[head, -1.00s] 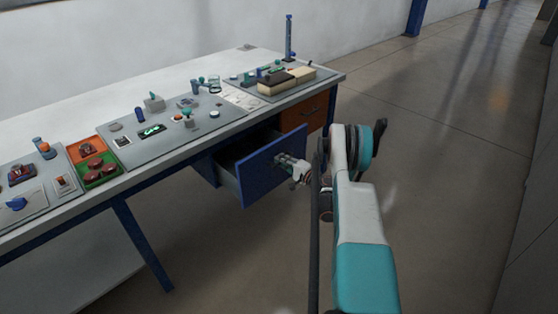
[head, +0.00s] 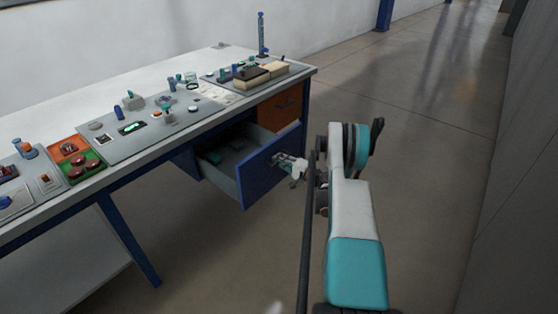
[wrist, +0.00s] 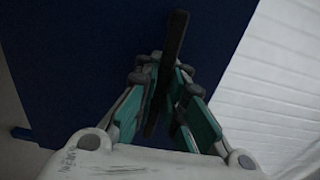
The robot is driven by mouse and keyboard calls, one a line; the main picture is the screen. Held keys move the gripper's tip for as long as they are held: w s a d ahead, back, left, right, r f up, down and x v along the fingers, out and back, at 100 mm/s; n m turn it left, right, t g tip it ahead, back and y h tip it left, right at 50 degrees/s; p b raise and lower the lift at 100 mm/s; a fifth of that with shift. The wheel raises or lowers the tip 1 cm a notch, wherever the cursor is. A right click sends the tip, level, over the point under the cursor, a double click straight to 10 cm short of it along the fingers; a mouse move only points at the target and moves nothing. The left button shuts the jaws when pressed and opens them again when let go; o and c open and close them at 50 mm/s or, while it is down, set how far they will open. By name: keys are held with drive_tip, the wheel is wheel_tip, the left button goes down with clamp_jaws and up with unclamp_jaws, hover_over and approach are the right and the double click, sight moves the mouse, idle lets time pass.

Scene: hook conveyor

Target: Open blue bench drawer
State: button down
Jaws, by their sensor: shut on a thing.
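The blue bench drawer (head: 268,172) is pulled out from under the workbench in the head view. Its grey inside shows, with small dark and green items lying in it. My gripper (head: 292,165) is at the outer face of the drawer front. In the wrist view the blue front (wrist: 75,75) fills much of the picture. The fingers of my gripper (wrist: 165,85) are closed around the dark bar handle (wrist: 174,45) there. The handle is mostly hidden by my gripper in the head view.
An orange drawer (head: 281,103) beside the blue one is shut. The workbench top (head: 130,88) carries panels, small parts and red and green trays (head: 78,160). A grey wall or cabinet (head: 520,190) stands on the right. Floor between is clear.

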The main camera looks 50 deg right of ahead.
drive_tip(key=c, duration=1.7)
unclamp_jaws()
drive_tip(key=shift+a+r, duration=0.1)
drive_tip(key=shift+s, duration=0.3)
drive_tip(key=s, duration=0.7)
drive_tip(key=s+d, duration=0.1)
drive_tip(key=s, duration=0.3)
drive_tip(key=shift+s, duration=0.2)
